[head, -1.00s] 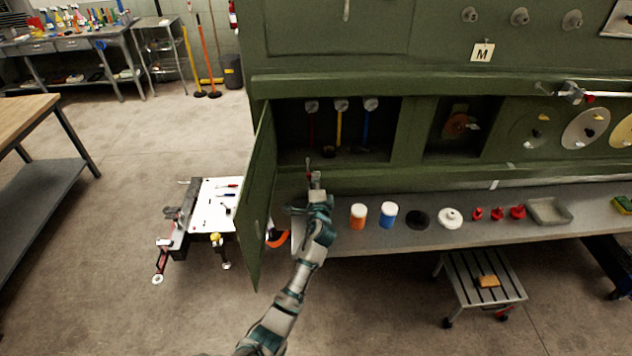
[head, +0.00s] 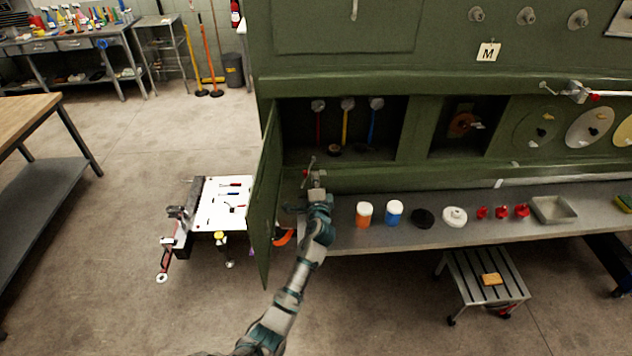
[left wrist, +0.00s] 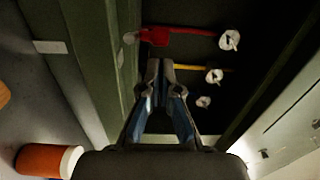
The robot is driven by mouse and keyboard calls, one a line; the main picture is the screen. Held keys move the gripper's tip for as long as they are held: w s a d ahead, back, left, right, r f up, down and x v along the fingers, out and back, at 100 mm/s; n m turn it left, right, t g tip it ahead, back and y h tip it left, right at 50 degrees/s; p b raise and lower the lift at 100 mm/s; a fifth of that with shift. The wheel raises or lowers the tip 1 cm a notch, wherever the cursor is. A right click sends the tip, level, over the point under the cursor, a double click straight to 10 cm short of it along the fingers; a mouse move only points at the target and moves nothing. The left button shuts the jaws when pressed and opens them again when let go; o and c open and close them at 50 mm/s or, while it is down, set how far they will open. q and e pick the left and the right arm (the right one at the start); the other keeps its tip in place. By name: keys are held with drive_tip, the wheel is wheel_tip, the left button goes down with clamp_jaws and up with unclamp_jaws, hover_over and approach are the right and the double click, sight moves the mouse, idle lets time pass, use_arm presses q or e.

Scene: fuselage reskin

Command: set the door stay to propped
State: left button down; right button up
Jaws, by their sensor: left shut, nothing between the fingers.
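The open green door (head: 262,205) stands swung out at the left end of the bay. A small lever with a red part (head: 306,172), which looks like the door stay, is at the bay's lower left edge. A red block beside a grey round piece (left wrist: 156,37) shows just past my fingertips in the left wrist view and may be the same stay. My left gripper (head: 317,178) is at the bay's lower lip, close to the lever; its fingers (left wrist: 160,68) are shut and empty. Contact and the stay's exact setting cannot be told. My right gripper is not in view.
The grey shelf (head: 345,240) below carries an orange jar (head: 364,214), a blue jar (head: 393,212) and several small parts. A white-topped cart (head: 220,205) stands left of the door.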

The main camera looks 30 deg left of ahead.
use_arm(q)
drive_tip(key=v, duration=1.2)
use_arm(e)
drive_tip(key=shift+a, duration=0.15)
use_arm(q)
drive_tip(key=shift+a+f, duration=0.1)
drive_tip(key=shift+a, duration=0.05)
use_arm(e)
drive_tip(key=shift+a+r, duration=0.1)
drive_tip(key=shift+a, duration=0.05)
